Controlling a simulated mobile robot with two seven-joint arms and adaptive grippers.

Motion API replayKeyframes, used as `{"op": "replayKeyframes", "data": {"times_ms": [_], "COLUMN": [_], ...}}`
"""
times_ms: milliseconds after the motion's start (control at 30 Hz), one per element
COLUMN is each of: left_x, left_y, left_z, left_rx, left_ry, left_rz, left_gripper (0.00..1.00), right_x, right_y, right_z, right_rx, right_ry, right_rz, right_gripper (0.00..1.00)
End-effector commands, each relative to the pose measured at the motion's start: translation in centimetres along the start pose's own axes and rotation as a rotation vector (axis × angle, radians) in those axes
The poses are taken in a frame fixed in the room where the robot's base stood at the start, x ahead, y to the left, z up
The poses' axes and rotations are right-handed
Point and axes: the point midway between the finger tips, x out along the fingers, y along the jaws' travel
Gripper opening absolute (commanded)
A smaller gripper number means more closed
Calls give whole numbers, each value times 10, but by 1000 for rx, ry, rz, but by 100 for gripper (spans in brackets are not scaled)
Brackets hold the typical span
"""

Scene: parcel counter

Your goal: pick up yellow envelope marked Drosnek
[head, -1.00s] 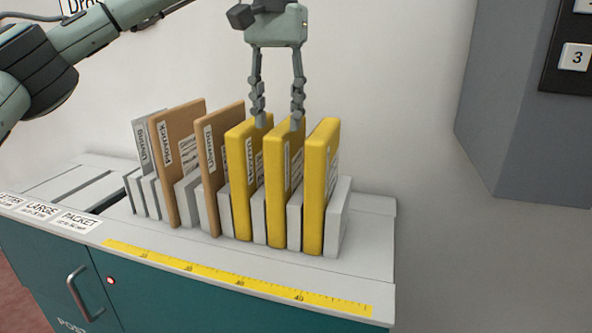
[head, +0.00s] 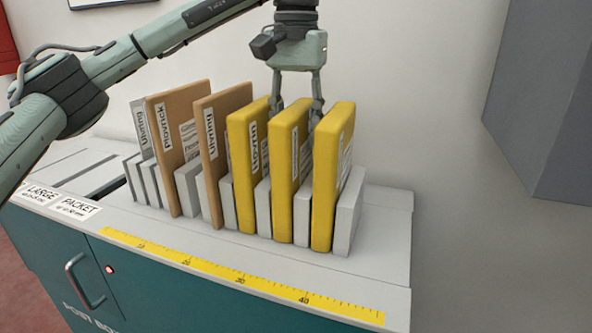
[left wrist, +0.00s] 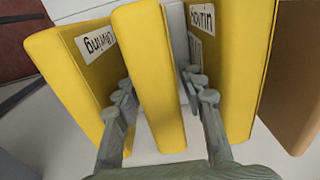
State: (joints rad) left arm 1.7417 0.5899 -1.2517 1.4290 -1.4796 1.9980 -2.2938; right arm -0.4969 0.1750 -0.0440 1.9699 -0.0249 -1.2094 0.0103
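Three yellow envelopes stand upright in a rack: left (head: 240,185), middle (head: 283,190) and right (head: 323,190). My left gripper (head: 296,108) points down over the middle one, with one finger on each side of its top. In the left wrist view the middle envelope (left wrist: 148,75) lies between the open fingers (left wrist: 158,95); I cannot tell whether they touch it. The left envelope's label seems to read "Nourin"; the right envelope (left wrist: 70,80) shows "Ulvring", upside down, in the wrist view. The middle label is unreadable, and I see no readable "Drosnek". My right gripper is out of view.
Grey dividers (head: 347,215) separate the envelopes closely. Two brown envelopes (head: 176,150) and a grey one (head: 139,120) stand to the left. The rack is on a counter with a yellow ruler strip (head: 240,278). A grey cabinet (head: 545,110) is at the right.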

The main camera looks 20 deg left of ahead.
Motion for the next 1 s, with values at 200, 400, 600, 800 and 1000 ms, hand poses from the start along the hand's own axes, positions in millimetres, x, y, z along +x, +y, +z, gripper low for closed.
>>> {"op": "replayKeyframes", "data": {"times_ms": [200, 400, 600, 800, 1000], "left_x": [33, 46, 45, 45, 45], "left_y": [0, 0, 0, 0, 0], "left_z": [2, 2, 2, 2, 2], "left_rx": [0, 0, 0, 0, 0], "left_ry": [-3, 0, 0, 0, 0], "left_rz": [-1, 0, 0, 0, 1], "left_gripper": [40, 40, 30, 5, 0], "right_x": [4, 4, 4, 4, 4], "right_y": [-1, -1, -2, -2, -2], "right_z": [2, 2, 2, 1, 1], "right_rx": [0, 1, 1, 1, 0], "right_ry": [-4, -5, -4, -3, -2], "right_rz": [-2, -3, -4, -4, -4], "right_gripper": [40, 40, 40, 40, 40]}}
